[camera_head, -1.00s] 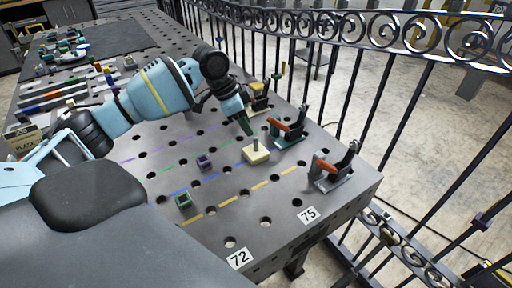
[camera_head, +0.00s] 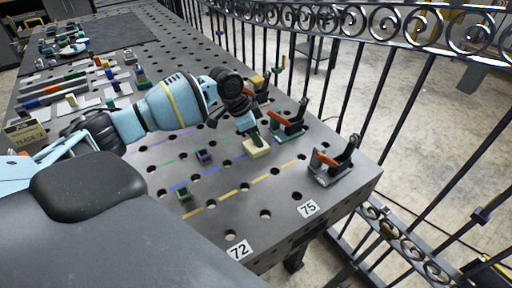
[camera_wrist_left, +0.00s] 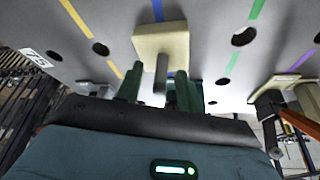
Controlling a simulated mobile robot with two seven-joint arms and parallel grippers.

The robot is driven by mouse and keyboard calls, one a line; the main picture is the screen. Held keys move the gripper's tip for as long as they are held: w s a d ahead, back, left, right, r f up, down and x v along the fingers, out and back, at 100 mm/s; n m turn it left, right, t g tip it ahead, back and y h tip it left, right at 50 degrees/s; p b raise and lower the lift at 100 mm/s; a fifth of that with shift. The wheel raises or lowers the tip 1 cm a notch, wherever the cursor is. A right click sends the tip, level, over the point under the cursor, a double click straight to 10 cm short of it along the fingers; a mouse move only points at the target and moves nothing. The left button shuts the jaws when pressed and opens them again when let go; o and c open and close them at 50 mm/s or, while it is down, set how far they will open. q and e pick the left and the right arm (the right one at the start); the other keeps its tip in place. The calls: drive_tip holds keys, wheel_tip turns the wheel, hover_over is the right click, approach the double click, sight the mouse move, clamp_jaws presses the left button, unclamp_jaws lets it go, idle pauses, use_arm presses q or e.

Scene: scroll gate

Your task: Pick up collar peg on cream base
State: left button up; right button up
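The cream base (camera_head: 256,149) is a square block on the grey perforated table, and it also shows in the left wrist view (camera_wrist_left: 176,46). A short grey peg (camera_wrist_left: 161,74) stands on it; a collar cannot be made out clearly. My left gripper (camera_head: 254,138) is just above the base in the head view and largely hides the peg there. In the left wrist view its green fingers (camera_wrist_left: 159,88) are apart, one on each side of the peg, with gaps visible. My right gripper is not in view.
Orange-handled toggle clamps (camera_head: 330,162) stand right of the base, one (camera_head: 289,124) close to it. A black scrollwork fence (camera_head: 393,98) runs beyond the table's right edge.

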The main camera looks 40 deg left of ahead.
use_arm(q)
clamp_jaws()
drive_tip(key=shift+w, duration=0.1)
idle(1.4)
